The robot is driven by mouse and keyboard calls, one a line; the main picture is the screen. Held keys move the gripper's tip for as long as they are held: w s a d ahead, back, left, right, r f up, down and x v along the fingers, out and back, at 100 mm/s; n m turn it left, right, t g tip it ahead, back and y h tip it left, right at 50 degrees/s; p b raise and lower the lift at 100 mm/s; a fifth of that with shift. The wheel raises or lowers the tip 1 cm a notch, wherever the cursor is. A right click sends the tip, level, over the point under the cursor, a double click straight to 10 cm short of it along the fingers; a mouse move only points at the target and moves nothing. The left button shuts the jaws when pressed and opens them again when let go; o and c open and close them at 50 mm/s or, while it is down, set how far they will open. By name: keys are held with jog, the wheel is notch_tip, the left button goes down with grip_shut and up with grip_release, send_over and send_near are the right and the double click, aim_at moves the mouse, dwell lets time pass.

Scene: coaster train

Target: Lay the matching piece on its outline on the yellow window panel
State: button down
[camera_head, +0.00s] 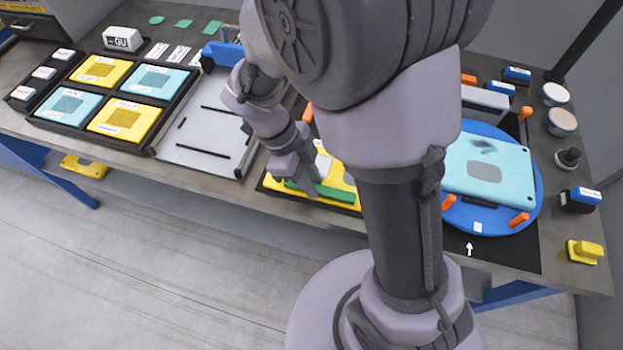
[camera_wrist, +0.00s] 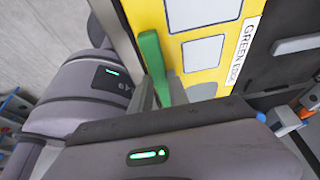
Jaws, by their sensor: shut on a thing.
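The yellow window panel (camera_head: 350,183) lies on a dark mat at the table's front edge, partly hidden by my arm. In the wrist view the panel (camera_wrist: 225,40) shows several grey outlined shapes and a white "GREEN EDGE" label (camera_wrist: 246,50). My gripper (camera_head: 311,186) is low over the panel's front part, shut on a green piece (camera_head: 337,193). In the wrist view the green piece (camera_wrist: 152,55) stands nearly edge-on, beside the grey outlines. Its full shape is hidden, and I cannot tell whether it touches the panel.
A dark tray (camera_head: 82,82) with yellow and blue panels stands at left, next to a grey fixture (camera_head: 200,140). Loose green pieces (camera_head: 183,24) lie at the back. At right a blue round turntable (camera_head: 452,215) holds a light-blue panel (camera_head: 515,185) among orange clamps.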

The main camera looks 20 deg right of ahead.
jog(key=shift+f, duration=0.2)
jog(key=c, duration=1.2)
grip_release()
jog(key=shift+r, duration=0.1)
jog(key=shift+r+p, duration=1.6)
jog(key=shift+r, duration=1.4)
